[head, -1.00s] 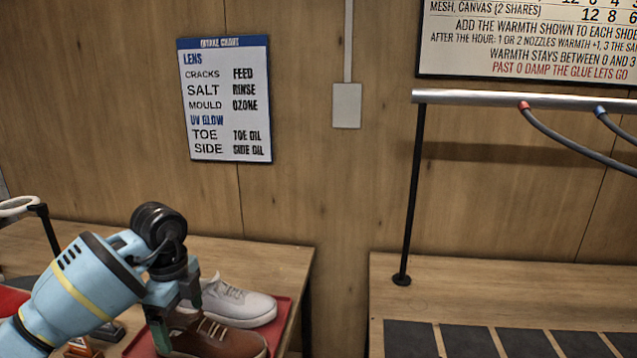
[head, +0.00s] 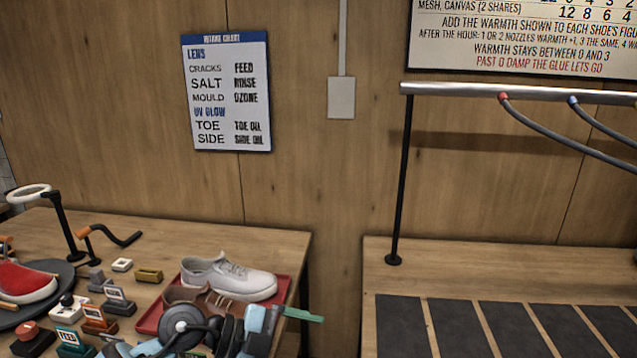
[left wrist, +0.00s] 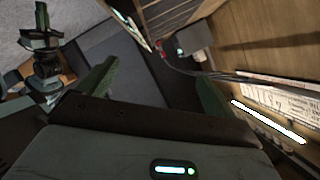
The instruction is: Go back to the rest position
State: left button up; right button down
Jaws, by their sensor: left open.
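My left gripper (head: 290,318) is at the bottom of the head view, in front of the shoe tray, with a green finger pointing right. In the left wrist view its two green fingers (left wrist: 155,80) stand wide apart with nothing between them. The red tray (head: 283,291) on the left bench holds a white sneaker (head: 232,277) and a brown shoe, which my arm partly hides. What seems to be my right gripper (left wrist: 42,38) shows at the upper left of the left wrist view; its jaw opening is unclear.
The left bench (head: 150,225) carries a ring lamp (head: 28,192), a red-and-white shoe (head: 25,283) on a dark round stand and several small labelled blocks. A gap separates it from the right bench (head: 480,268), which has dark mats and a hose rail (head: 520,94).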

pick_arm(q)
notch_tip(320, 180, up, 6)
jog(key=a+n+t+h, duration=0.3)
jog(key=n+t, duration=0.7)
jog(key=t, duration=0.3)
jog(key=s+a+f+n+t+y, duration=0.3)
jog(key=s+a+f+n+y, duration=0.1)
jog(key=a+f+n+y, duration=1.05)
jog(key=s+a+f+g+y, duration=0.35)
jog(key=s+f+g, duration=0.6)
jog(key=s, duration=0.45)
jog(key=s+f+g+h, duration=0.1)
jog(key=s+f+g, duration=0.15)
jog(key=s, duration=0.55)
jog(key=s+f+g, duration=0.2)
jog(key=s+g, duration=0.2)
jog(key=s, duration=0.4)
jog(key=w+d+f+t+h, duration=0.1)
jog(key=w+f+t, duration=0.1)
jog(key=f+t, duration=0.1)
jog(key=w+d+f+m+t+h, duration=0.1)
jog(key=w+d+f+t, duration=0.1)
jog(key=f, duration=0.4)
jog(key=shift+w+d+f+t, duration=0.25)
jog(key=shift+w+t, duration=0.6)
jog(key=shift+t, duration=0.45)
